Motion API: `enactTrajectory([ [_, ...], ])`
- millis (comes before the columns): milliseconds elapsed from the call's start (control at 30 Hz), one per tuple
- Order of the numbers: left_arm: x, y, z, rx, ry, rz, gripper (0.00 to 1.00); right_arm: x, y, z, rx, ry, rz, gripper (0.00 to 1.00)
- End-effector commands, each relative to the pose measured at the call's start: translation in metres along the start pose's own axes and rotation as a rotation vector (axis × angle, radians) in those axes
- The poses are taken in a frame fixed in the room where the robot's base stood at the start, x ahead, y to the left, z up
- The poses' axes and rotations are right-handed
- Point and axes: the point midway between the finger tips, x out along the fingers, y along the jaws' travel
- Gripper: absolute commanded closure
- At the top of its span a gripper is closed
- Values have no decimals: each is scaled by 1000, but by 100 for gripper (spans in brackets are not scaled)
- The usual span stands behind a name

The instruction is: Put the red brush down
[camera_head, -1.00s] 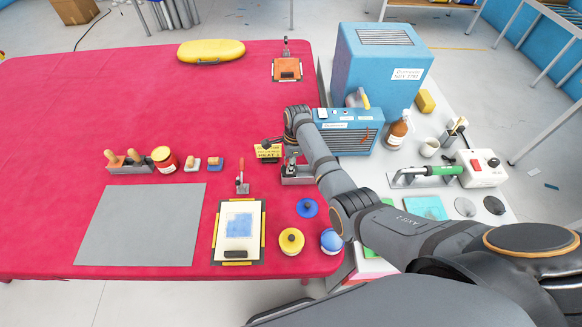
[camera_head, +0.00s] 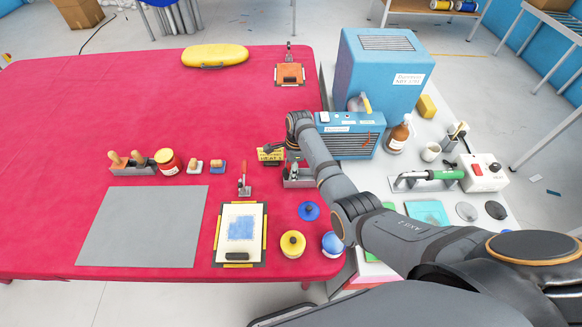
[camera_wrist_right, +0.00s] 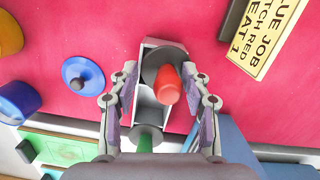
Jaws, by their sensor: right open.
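The red brush (camera_wrist_right: 167,85) shows as a red handle end with a dark round part, standing in one compartment of a small grey holder (camera_wrist_right: 150,42). A green-handled tool (camera_wrist_right: 145,143) shows in the other compartment. My right gripper (camera_wrist_right: 163,100) is open, with one finger on each side of the holder and a gap to the red handle. In the head view the grey holder (camera_head: 300,183) stands on the red table below my right wrist, and a little red (camera_head: 292,170) shows there. The brush's lower end is hidden. My left gripper is not in view.
A blue knobbed lid (camera_head: 308,211), a yellow pot (camera_head: 292,243) and a blue pot (camera_head: 332,243) are nearby. The table's far left is clear.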

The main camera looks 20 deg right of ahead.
Motion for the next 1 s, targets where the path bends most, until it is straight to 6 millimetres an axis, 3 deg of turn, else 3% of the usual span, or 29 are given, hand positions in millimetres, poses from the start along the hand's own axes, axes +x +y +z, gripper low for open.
enactTrajectory([
  [167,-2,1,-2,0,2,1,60,-21,-1,1,0,-1,-5,52],
  [400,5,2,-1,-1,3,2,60,-81,-2,0,-1,0,-7,52],
  [600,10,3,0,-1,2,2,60,-117,-2,1,0,0,-4,52],
  [1000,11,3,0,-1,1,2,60,-129,0,1,0,0,0,52],
])
